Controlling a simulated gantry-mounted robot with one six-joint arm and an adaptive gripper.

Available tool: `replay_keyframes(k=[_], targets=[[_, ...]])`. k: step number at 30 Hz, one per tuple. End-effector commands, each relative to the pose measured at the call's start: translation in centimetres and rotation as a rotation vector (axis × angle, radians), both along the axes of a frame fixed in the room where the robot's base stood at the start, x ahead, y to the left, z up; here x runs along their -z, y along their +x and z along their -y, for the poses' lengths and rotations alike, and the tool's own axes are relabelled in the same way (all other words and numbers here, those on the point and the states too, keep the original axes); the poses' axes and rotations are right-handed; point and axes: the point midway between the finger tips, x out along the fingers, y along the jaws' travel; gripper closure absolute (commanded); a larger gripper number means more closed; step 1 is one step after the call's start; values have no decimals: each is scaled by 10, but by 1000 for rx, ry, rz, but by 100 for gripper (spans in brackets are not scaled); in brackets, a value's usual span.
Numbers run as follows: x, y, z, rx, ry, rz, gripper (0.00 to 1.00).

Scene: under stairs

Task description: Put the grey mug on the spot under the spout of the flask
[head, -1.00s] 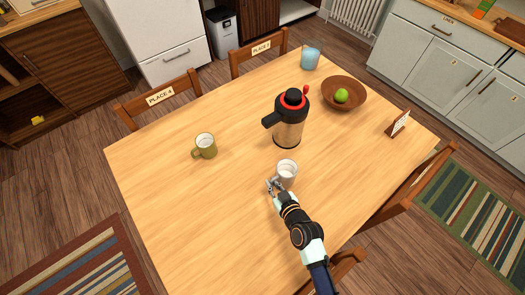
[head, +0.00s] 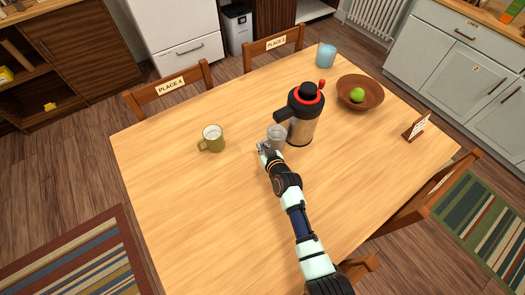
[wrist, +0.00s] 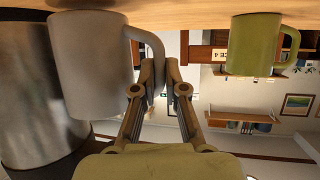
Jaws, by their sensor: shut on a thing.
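The grey mug (head: 276,138) is upright just left of the flask (head: 302,128), its upper part close below the flask's spout (head: 281,115). My gripper (head: 264,149) is shut on the mug's handle, on the mug's left side. The wrist view is upside down. There, the grey mug (wrist: 90,65) overlaps the steel flask body (wrist: 28,90), and my gripper (wrist: 158,75) closes on the handle (wrist: 152,48). I cannot tell whether the mug touches the table or the flask. The spot under the spout is hidden.
An olive mug (head: 212,139) stands to the left on the wooden table (head: 200,195). A brown bowl (head: 373,99) with a green apple (head: 357,95), a blue cup (head: 326,55) and a small sign (head: 416,127) are beyond and right. The table's left and front are clear.

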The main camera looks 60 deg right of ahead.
Motion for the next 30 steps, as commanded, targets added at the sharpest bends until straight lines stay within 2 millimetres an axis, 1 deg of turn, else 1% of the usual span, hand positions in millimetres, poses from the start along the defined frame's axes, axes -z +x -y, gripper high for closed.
replay_keyframes(k=[1, 6, 11, 12, 16, 23, 26, 30], targets=[[12, 0, 0, 1, -3, 1, 100], [7, 0, 0, 1, -3, 1, 100], [11, 0, 0, 1, -3, 1, 100], [11, 0, 0, 0, -1, 1, 86], [11, 0, 0, 0, -1, 1, 64], [11, 0, 0, 0, -1, 1, 64], [6, 0, 0, 0, -1, 1, 64], [-8, -16, -14, 0, 1, -1, 64]])
